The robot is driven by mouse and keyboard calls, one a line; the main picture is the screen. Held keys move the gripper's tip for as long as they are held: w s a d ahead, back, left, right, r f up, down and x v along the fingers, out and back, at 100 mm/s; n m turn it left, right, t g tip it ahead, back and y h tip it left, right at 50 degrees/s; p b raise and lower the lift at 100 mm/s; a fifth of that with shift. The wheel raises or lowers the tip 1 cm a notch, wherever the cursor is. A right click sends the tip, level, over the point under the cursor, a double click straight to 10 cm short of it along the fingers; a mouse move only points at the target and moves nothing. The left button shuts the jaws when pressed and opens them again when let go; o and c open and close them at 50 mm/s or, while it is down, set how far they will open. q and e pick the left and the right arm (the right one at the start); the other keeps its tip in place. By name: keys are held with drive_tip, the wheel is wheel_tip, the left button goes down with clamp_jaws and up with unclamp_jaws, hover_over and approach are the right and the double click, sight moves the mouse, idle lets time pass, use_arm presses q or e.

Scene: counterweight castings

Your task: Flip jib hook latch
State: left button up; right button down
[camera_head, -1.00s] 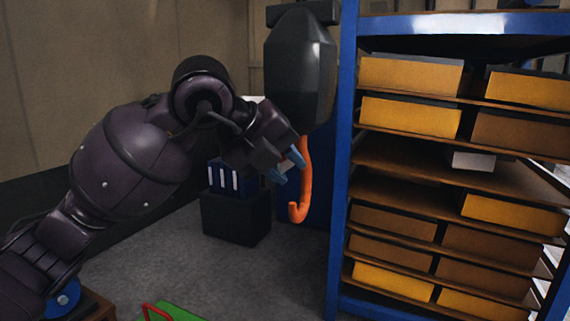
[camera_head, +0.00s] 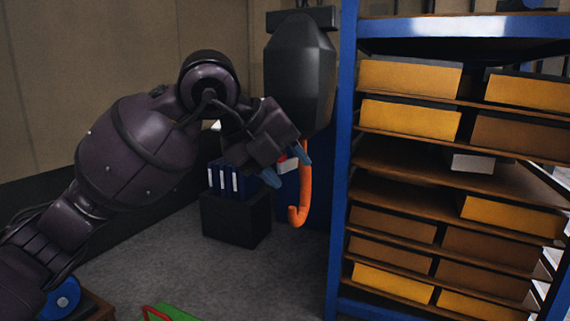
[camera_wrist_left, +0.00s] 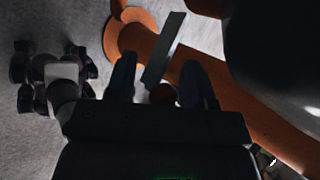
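The orange jib hook (camera_head: 304,190) hangs below a dark hoist body (camera_head: 300,75), its curved tip at the bottom. My left gripper (camera_head: 287,164) is at the hook's upper shank, on its left side, with its blue-grey fingers apart. A small red and white piece shows between the fingers. In the left wrist view, a flat grey bar (camera_wrist_left: 164,50), apparently the latch, crosses in front of the orange hook (camera_wrist_left: 215,85). A dark red knob (camera_wrist_left: 162,93) lies between the two open fingers (camera_wrist_left: 160,85); contact cannot be told. My right gripper is not in view.
A blue-framed shelf (camera_head: 343,160) with yellow boxes stands close to the right of the hook. A dark bin (camera_head: 235,220) with blue binders (camera_head: 224,178) stands behind on the floor. A green item (camera_head: 175,313) is at the bottom edge. Grey floor is open in front.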

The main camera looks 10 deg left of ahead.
use_arm(q)
drive_tip(key=b+v, duration=0.1)
drive_tip(key=v, duration=0.9)
drive_tip(key=shift+a+r+b, duration=0.2)
drive_tip(key=shift+r+b, duration=0.1)
drive_tip(key=shift+r, duration=0.05)
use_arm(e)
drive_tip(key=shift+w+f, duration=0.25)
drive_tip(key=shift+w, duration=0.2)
use_arm(q)
drive_tip(key=shift+s, duration=0.15)
drive_tip(key=shift+c, duration=0.4)
